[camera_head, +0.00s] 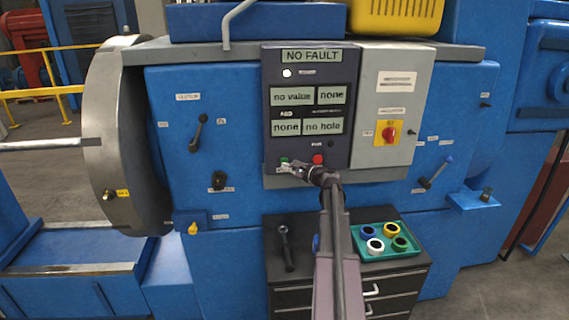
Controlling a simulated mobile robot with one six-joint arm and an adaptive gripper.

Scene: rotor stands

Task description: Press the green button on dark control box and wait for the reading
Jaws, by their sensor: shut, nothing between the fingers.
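The dark control box (345,80) is mounted on the front of the blue machine. Its top display reads "NO FAULT", and the lower displays read "no value", "none", "none" and "no hole". A white light (287,73) shows near its top left. The green button (284,160) is at the box's lower left, partly hidden by my gripper. A red button (318,159) is to its right. My gripper (287,168) is shut and empty, its tip at or just in front of the green button. I cannot tell whether it touches.
A grey box (405,100) with a red knob (388,133) adjoins on the right. Below, a dark drawer cabinet (290,291) carries a wrench-like tool (286,248) and a teal tray (415,249) with several coloured rings. Levers (198,132) project from the machine front.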

